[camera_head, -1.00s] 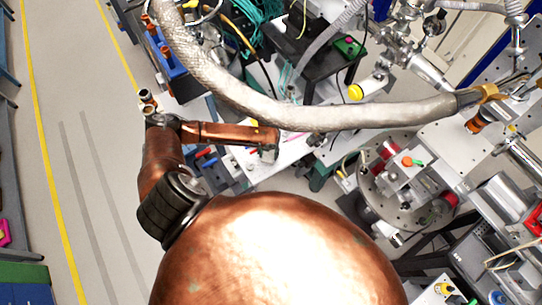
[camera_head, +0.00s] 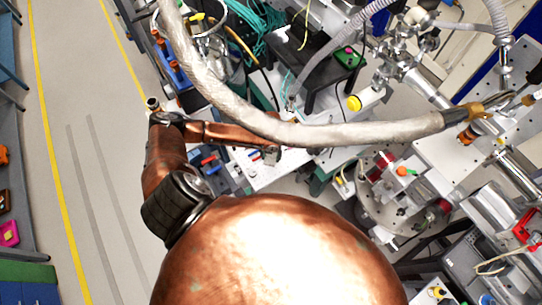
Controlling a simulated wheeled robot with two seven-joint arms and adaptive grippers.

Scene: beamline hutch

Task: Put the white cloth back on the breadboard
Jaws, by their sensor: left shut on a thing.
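My left gripper (camera_head: 271,155) is at the end of the copper-coloured arm coming in from the left, just below the thick pale hose. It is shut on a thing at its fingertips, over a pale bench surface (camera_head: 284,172). What it holds is small and mostly hidden; a pale patch there fits the white cloth, but its outline cannot be made out. I cannot tell the breadboard apart for certain among the pale plates. My right gripper is not in view.
The thick pale hose (camera_head: 215,92) arches over my left forearm and runs right. A black box (camera_head: 325,62) and a yellow-capped part (camera_head: 354,103) stand beyond. Dense metal equipment (camera_head: 400,185) fills the right side. The floor (camera_head: 95,150) at left is clear.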

